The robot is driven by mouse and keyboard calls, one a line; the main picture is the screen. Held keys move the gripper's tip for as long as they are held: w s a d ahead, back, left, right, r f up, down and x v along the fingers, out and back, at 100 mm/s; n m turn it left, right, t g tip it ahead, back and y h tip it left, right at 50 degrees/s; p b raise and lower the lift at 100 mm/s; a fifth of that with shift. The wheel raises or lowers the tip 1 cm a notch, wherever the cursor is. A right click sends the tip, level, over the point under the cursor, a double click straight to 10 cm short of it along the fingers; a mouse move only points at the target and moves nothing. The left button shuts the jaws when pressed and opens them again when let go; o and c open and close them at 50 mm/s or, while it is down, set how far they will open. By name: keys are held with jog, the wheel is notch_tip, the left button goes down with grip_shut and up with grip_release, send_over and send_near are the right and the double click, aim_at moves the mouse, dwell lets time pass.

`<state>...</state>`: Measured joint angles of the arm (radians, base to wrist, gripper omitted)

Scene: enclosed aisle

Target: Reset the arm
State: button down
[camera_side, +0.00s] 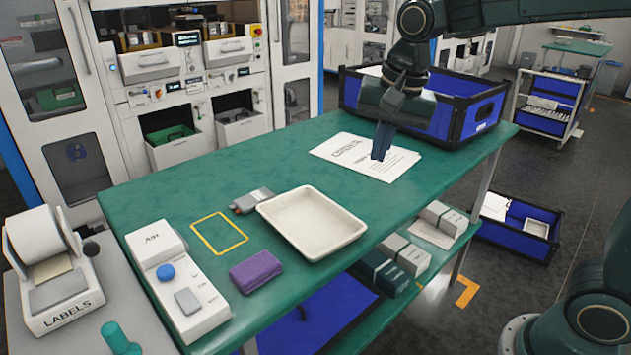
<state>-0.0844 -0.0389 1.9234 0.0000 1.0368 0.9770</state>
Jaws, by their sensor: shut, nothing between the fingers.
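My gripper (382,141) is over the far right part of the green table (245,172). Its fingers point down and are shut with nothing between them. Its tips are at or just above a white paper sheet (345,152) with printed text; I cannot tell whether they touch it. My arm reaches in from the upper right, and the fingers cover part of the sheet.
A blue crate (449,122) stands behind my gripper at the table's far right. A white tray (349,233), purple block (256,271), grey device (252,200), white button box (199,309) and label printer (60,305) are nearer.

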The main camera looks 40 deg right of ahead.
jog(key=s+d+f+n+t, duration=0.1)
jog(key=s+n, duration=0.4)
jog(key=s, duration=0.4)
jog(key=s+d+f+n+t, duration=0.1)
jog(key=s+d+n+t, duration=0.1)
jog(key=s+n, duration=0.3)
jog(key=s, duration=0.4)
jog(key=shift+s, duration=0.3)
